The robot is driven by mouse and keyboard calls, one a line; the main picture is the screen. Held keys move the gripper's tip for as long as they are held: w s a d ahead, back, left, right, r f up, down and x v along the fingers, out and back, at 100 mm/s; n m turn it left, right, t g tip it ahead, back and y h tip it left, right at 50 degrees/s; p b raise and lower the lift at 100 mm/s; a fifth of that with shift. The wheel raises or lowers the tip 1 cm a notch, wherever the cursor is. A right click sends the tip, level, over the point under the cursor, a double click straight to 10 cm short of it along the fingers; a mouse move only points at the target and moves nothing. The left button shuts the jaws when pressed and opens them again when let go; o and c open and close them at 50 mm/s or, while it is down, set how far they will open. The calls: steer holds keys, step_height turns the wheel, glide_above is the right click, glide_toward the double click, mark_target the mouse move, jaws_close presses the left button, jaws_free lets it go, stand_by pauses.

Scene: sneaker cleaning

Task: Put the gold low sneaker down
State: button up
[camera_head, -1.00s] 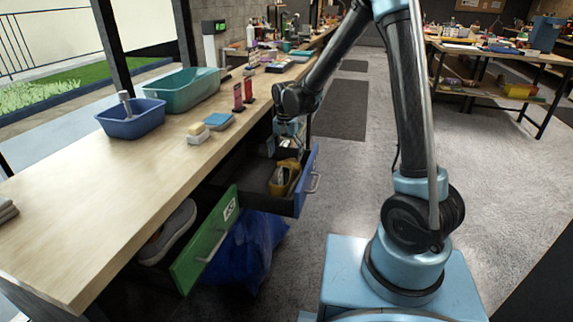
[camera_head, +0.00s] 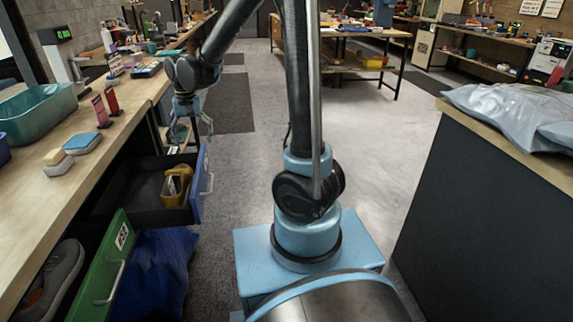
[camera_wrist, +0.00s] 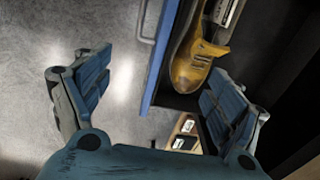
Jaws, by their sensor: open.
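The gold low sneaker (camera_head: 176,186) lies in the open blue-fronted drawer (camera_head: 204,184) under the workbench. In the wrist view the gold sneaker (camera_wrist: 196,62) rests inside the drawer, close to its blue front (camera_wrist: 168,50). My gripper (camera_head: 190,138) hangs above the drawer's far end, apart from the sneaker. In the wrist view my gripper (camera_wrist: 155,95) has its two fingers wide apart with nothing between them. The sneaker's far parts are cut off by the top of the wrist view.
A green-fronted drawer (camera_head: 103,270) stands open nearer me with a grey shoe (camera_head: 55,280) in it. A blue bag (camera_head: 155,270) lies on the floor beside it. A dark counter (camera_head: 490,200) with grey plastic bags is on the right. The floor between is clear.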

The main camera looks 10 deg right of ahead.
steer(key=s+d+r, duration=0.2)
steer(key=s+d, duration=0.3)
steer(key=d, duration=0.4)
steer(key=s+d+r, duration=0.2)
steer(key=s+d, duration=0.2)
steer(key=d, duration=0.6)
steer(key=s+d+f+t, duration=0.1)
steer(key=s+d+f, duration=0.2)
steer(key=s+d, duration=0.2)
steer(key=s+d+f, duration=0.2)
steer(key=s+d, duration=0.3)
steer(key=s, duration=0.3)
steer(key=shift+s+d+f+n+t, duration=0.2)
steer(key=shift+d+f+n+t, duration=0.1)
steer(key=shift+f+n+t, duration=0.1)
